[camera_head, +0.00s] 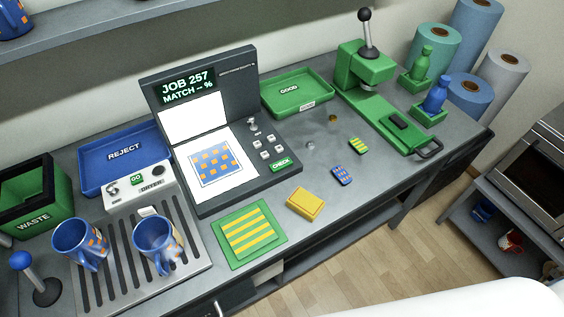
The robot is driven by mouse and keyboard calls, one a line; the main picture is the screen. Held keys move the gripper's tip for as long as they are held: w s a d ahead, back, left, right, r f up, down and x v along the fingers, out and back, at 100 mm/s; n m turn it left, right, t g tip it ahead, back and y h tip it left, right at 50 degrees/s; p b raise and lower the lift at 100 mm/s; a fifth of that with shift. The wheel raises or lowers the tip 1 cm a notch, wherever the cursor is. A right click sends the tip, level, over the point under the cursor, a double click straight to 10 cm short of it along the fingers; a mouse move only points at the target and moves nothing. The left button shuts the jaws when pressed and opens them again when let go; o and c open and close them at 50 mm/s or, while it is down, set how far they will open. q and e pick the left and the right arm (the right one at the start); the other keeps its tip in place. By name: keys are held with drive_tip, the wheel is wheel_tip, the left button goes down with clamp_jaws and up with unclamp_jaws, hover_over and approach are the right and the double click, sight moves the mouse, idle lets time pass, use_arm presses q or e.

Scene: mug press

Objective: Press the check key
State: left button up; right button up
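The green check key (281,164), labelled CHECK, sits at the lower right of the dark console (240,196), below a small group of pale keys (265,154). The console's display (185,85) reads JOB 257 and MATCH -- %. A sheet with an orange and blue check pattern (217,162) lies on the console's flat bed. Nothing covers the check key. Neither of my grippers is in view.
Two blue mugs (153,238) stand on a slotted tray (193,262) at left. A yellow block (306,203) and a green striped pad (232,247) lie before the console. A green press (362,75) stands at back right. Bare counter lies right of the key.

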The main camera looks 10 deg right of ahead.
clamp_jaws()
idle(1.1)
